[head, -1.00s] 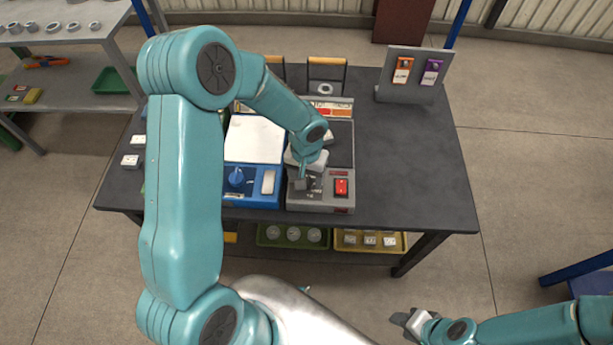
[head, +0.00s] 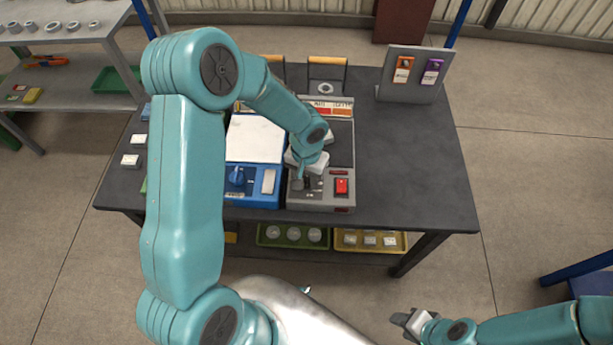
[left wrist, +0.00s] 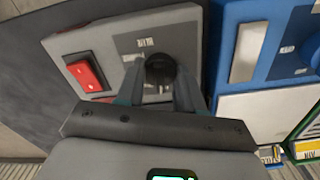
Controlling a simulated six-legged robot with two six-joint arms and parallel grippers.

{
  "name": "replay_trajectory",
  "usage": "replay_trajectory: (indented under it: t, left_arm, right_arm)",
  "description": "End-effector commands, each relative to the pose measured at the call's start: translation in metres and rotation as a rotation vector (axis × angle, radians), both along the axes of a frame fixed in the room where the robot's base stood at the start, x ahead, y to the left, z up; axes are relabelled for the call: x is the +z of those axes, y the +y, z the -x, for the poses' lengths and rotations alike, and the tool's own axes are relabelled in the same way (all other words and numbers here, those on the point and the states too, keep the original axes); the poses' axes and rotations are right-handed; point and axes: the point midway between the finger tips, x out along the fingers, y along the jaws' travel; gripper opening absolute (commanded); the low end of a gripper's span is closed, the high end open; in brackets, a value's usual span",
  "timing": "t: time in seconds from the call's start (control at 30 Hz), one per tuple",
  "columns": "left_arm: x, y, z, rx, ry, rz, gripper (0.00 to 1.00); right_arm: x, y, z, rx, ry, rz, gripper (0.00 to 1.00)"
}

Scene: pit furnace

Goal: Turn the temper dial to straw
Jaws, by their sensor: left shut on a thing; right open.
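The grey unit (head: 318,198) stands on the dark table, with a red switch (head: 341,187) at its front right. In the left wrist view its dark round dial (left wrist: 160,70) sits between the fingers of my left gripper (left wrist: 160,88), which is shut on it. In the head view the left gripper (head: 303,183) is over the unit's front left, and hides most of the dial. The dial's pointer and the straw mark cannot be made out. My right gripper (head: 402,323) is open and empty, low in front of the table.
A blue unit (head: 255,200) with a blue knob (head: 236,177) stands close to the left of the grey one. A grey stand (head: 412,92) with orange and purple tags is at the back right. The table's right side (head: 410,170) is clear.

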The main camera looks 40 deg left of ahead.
Motion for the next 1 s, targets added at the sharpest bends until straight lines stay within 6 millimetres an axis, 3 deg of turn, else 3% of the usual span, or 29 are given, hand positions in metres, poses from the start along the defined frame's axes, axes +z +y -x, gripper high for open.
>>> replay_trajectory:
  t: [0.6, 1.0]
  left_arm:
    - [0.0009, -0.0002, -0.0002, -0.456, 0.000, -0.001, 0.07]
    - [0.0014, -0.0001, -0.0004, -0.599, -0.001, -0.001, 0.07]
  right_arm:
    - [-0.0098, 0.0000, 0.0000, 0.000, 0.000, 0.000, 0.43]
    - [-0.0102, 0.0000, 0.0000, 0.000, 0.000, 0.000, 0.43]
